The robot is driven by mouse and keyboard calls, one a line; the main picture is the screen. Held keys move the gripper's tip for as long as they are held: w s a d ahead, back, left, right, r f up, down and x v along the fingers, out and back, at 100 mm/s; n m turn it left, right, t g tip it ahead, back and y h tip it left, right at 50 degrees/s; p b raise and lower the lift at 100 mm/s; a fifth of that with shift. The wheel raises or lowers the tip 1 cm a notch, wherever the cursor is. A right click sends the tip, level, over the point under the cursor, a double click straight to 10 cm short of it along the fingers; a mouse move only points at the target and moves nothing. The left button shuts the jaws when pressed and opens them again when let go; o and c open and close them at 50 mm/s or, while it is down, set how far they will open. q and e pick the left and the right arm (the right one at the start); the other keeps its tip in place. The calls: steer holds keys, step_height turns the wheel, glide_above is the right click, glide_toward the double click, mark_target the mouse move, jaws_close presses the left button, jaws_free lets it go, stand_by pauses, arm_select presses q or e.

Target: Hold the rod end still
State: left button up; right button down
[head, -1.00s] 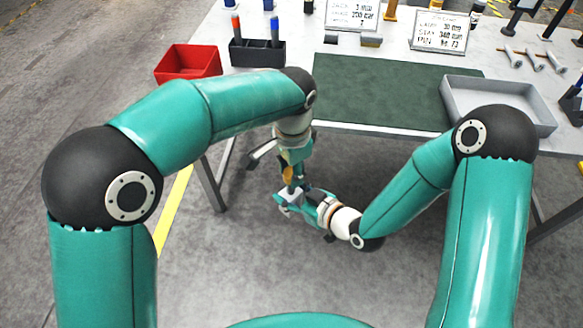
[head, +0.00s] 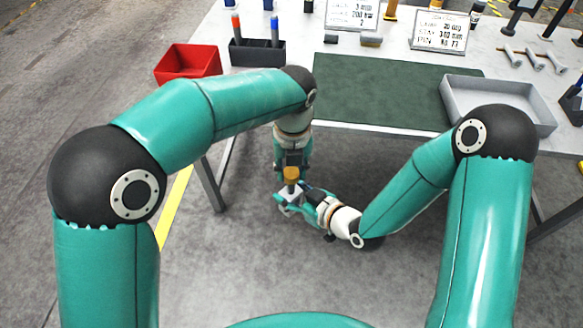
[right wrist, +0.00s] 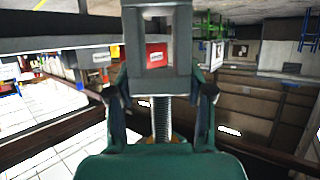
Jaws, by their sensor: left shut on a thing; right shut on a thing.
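The rod end (right wrist: 134,58) is a grey, squared fork with an opening, at the top middle of the right wrist view. A threaded shank (right wrist: 161,118) runs from it toward my palm. My right gripper (right wrist: 161,92) is shut on the rod end, one finger on each side. In the head view, my right gripper (head: 292,198) is low, in front of the table, with a grey piece at its tips. My left gripper (head: 291,164) points down just above it, shut on an orange piece (head: 291,174). Detail where the two meet is too small to tell.
The table (head: 400,62) stands beyond both grippers, with a green mat (head: 385,88) at its near edge. On it are a red bin (head: 187,64), a dark holder (head: 257,52), a grey tray (head: 500,105) and several bolts (head: 533,58). Floor below the grippers is clear.

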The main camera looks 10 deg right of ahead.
arm_select(q)
steer(key=m, duration=0.7)
steer(key=shift+w, duration=0.1)
steer(key=o, duration=1.1)
steer(key=shift+c, duration=0.2)
steer(key=shift+d+r, duration=0.1)
steer(key=shift+r, duration=2.15)
steer(key=shift+c, duration=0.5)
